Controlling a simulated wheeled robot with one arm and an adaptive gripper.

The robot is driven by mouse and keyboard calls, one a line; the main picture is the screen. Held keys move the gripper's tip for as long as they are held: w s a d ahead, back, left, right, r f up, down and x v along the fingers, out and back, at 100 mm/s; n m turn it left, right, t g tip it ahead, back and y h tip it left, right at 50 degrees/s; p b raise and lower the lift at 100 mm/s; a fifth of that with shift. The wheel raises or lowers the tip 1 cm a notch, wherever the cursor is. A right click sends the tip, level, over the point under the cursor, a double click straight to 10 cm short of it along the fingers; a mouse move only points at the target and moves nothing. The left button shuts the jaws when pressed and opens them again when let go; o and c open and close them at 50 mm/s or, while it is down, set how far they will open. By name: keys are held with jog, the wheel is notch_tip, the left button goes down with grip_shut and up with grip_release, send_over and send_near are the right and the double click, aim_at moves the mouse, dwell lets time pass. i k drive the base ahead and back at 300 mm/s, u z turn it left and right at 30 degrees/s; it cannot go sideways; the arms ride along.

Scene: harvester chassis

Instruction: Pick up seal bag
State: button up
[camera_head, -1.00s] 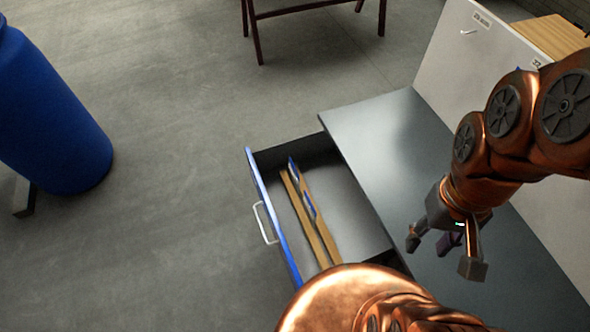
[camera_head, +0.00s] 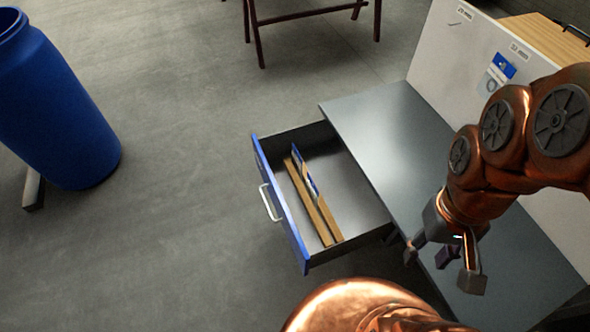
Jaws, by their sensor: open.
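A clear bag with a blue-and-white label and a grey ring inside (camera_head: 494,79) hangs on the upright white panel, left of my arm; it looks like a seal bag. In the open drawer, thin blue-and-white packets (camera_head: 307,177) stand on edge between two wooden strips; I cannot tell if they are seal bags too. My gripper (camera_head: 444,264) is open and empty, fingers pointing down above the grey bench top. It is right of the drawer and below the hanging bag in the picture.
The blue-fronted drawer (camera_head: 281,211) sticks out left from the grey bench (camera_head: 372,124). The white panel (camera_head: 437,62) rises along the bench's right side. A blue barrel (camera_head: 58,112) stands at left. The floor between barrel and drawer is clear.

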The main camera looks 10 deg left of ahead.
aim_at(296, 160)
jog(key=u, duration=1.95)
jog(key=i, duration=2.95)
jog(key=z, duration=3.2)
